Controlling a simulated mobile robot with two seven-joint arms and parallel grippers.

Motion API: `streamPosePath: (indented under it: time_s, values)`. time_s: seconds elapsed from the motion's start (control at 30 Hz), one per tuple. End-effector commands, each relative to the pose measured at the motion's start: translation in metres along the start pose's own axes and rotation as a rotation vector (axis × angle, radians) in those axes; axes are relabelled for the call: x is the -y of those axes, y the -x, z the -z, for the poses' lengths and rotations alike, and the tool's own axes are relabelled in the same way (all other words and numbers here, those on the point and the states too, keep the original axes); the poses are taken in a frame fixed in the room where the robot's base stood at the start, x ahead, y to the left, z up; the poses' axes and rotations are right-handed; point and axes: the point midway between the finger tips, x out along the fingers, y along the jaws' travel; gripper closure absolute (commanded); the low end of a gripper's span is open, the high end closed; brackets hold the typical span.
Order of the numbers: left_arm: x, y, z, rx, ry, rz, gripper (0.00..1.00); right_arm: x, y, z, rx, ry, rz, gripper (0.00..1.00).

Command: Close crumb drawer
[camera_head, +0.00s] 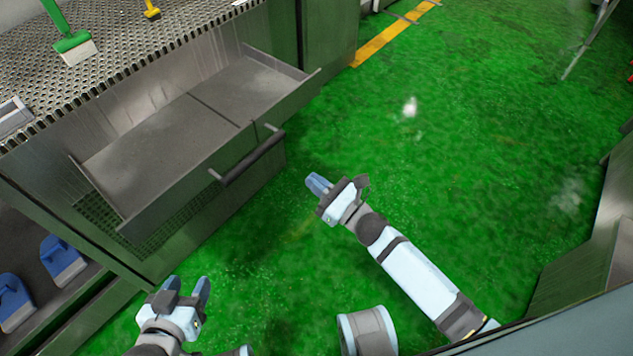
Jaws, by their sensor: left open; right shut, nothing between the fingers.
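The crumb drawer (178,148) is a wide grey metal tray pulled out of the steel cabinet; its inside shows and looks empty apart from a faint dusty film. Its dark bar handle (250,158) is on the front face, toward the right. My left gripper (187,287) is low in the picture, below and in front of the drawer, open and empty, apart from it. My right gripper (318,184) is right of the handle, over the green floor, shut with nothing in it. It does not touch the handle.
A perforated metal top (130,45) above the drawer carries a green-handled brush (75,45) and a yellow tool (152,10). Blue-handled scrapers or brushes (62,258) lie on a lower shelf at left. The green floor (450,130) right of the drawer is open, with a yellow stripe (390,38) farther back.

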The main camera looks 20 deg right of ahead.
Motion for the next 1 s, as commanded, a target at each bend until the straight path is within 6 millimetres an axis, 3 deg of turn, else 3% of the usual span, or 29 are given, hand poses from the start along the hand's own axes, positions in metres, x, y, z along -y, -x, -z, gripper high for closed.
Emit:
streamPosePath:
  time_s: [0.3, 0.5, 0.7, 1.0]
  values:
    - [-0.001, -0.001, -0.001, -0.006, 0.002, -0.003, 0.47, 0.000, -0.070, 0.000, 0.001, -0.001, 0.000, 1.00]
    - [-0.001, -0.001, -0.001, -0.011, 0.004, -0.006, 0.47, 0.000, -0.098, 0.001, 0.000, -0.003, 0.000, 1.00]
    - [-0.002, -0.001, 0.001, -0.015, 0.005, -0.007, 0.47, 0.000, -0.108, 0.001, -0.001, -0.004, 0.001, 1.00]
    - [-0.002, -0.001, 0.001, -0.015, 0.005, -0.007, 0.47, 0.000, -0.109, 0.000, -0.001, -0.004, 0.001, 1.00]
